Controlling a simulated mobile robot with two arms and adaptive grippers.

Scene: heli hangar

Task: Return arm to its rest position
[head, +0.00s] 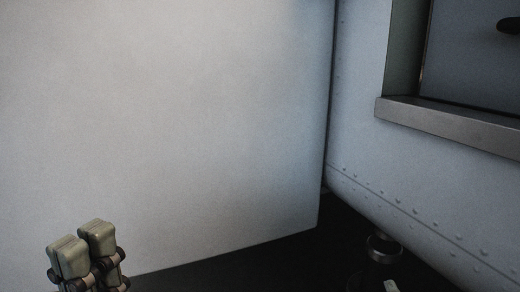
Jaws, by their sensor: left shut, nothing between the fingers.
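My left gripper (84,249) shows at the lower left of the head view, with its two pale, blocky fingertips pointing up and close together. It is shut and holds nothing. It stands in front of a large pale panel (170,120), and I cannot tell how far apart they are.
A riveted light-blue body wall (365,165) fills the right side, with a grey metal ledge (450,124) below a dark opening (475,50). A small round metal fitting (383,248) stands low on the dark floor (250,265) beneath it.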

